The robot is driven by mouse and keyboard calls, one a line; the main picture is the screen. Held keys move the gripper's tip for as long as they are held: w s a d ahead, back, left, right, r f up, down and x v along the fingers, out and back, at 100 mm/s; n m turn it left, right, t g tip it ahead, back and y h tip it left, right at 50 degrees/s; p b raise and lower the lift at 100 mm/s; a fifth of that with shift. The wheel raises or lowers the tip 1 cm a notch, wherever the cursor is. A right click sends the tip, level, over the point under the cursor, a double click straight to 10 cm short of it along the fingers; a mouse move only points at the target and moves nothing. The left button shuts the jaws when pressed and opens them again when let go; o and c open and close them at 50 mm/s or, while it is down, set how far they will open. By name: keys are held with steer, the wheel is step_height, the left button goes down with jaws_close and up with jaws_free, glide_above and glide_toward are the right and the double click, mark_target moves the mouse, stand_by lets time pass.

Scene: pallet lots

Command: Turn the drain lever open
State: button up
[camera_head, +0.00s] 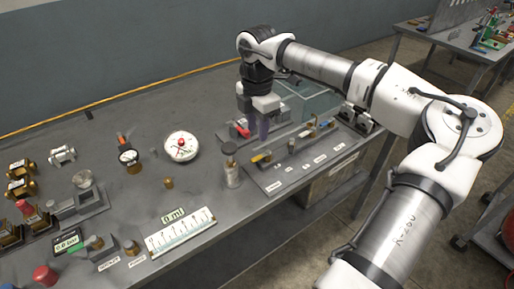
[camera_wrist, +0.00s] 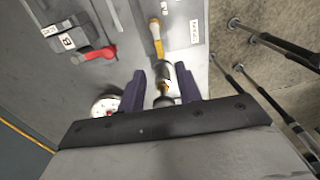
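No label naming a drain lever is readable, so I cannot tell for sure which lever it is. A red lever (camera_head: 240,131) sits on a grey fitting beside my gripper (camera_head: 262,125). It also shows in the wrist view (camera_wrist: 97,53), next to a block marked B (camera_wrist: 66,40). A yellow-handled lever (camera_head: 262,157) lies on a grey plate and shows in the wrist view (camera_wrist: 157,38). My gripper (camera_wrist: 160,70) is open in the wrist view, its purple fingers apart. A silver cylinder with a dark knob (camera_wrist: 164,77) appears between them; contact cannot be told.
The silver cylinder (camera_head: 232,174) stands on the bench near a round gauge (camera_head: 181,146). A clear tank (camera_head: 312,100) is behind my gripper. Several brass fittings stand at left.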

mark_target(257, 158)
step_height(257, 158, down, 9)
steer(key=shift+a+r+p, duration=0.1)
steer(key=shift+p, duration=0.9)
jaws_close()
